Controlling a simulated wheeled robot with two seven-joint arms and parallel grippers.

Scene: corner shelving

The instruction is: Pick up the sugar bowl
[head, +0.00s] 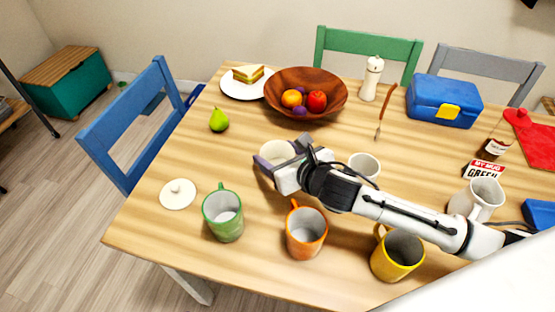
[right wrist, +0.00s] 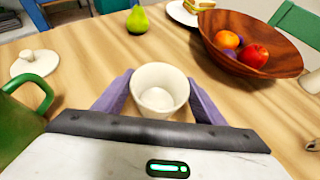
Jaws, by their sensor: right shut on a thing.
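The sugar bowl (head: 273,150), white, open and handleless as far as I see, is near the middle of the wooden table. It also shows in the right wrist view (right wrist: 160,91), upright with an empty-looking inside. My right gripper (head: 281,155) is shut on it, with one purple finger on each side. I cannot tell whether its base touches the table. A white lid with a knob (head: 178,193) lies to the left on the table, and in the right wrist view (right wrist: 34,66). My left gripper is not in view.
Green (head: 223,217), orange (head: 306,235) and yellow (head: 398,256) mugs stand along the near side. A white cup (head: 365,165) stands right of my gripper. A wooden fruit bowl (head: 330,86) and a pear (head: 219,120) lie beyond. The table between pear and lid is clear.

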